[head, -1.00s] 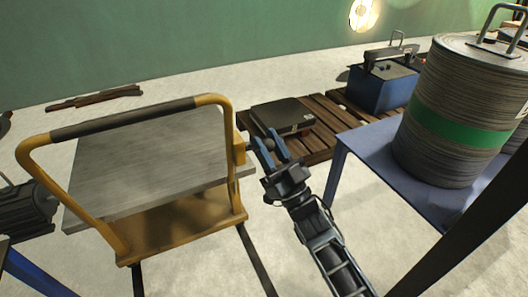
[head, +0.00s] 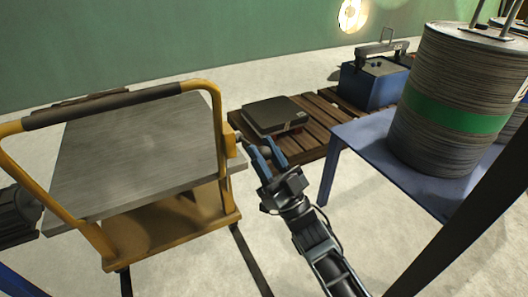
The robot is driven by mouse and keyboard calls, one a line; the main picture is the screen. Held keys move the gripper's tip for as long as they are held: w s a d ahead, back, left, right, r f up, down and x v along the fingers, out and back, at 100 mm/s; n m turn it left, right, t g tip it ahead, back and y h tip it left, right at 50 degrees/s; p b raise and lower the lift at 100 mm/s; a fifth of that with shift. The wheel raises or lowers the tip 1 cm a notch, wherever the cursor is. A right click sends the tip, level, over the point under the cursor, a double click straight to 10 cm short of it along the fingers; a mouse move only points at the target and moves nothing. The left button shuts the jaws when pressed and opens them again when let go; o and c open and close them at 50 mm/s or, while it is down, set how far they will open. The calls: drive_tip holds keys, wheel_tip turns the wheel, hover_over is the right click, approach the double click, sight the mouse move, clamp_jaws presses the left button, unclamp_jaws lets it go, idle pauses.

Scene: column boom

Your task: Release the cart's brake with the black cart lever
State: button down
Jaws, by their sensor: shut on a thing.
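The yellow cart (head: 170,233) stands at the left, with a grey slab top (head: 135,145) and a black grip on its push handle. The black cart lever (head: 241,138) sticks out from a yellow bracket at the cart's right side, small in the picture. My gripper (head: 264,153) is beside the bracket, its blue fingers shut on the lever's outer end. The fingers hide part of the lever, so its exact angle is hard to tell.
A wooden pallet (head: 309,143) behind my gripper carries a flat dark box (head: 276,114) and a blue case (head: 372,84). A blue table (head: 430,187) with a large ribbed drum (head: 448,99) stands at the right. Bare floor lies between cart and table.

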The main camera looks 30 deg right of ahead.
drive_tip(key=shift+f, duration=0.2)
drive_tip(key=c, duration=1.1)
unclamp_jaws()
drive_tip(key=shift+r, duration=0.1)
drive_tip(key=v, duration=0.8)
drive_tip(key=shift+p, duration=0.35)
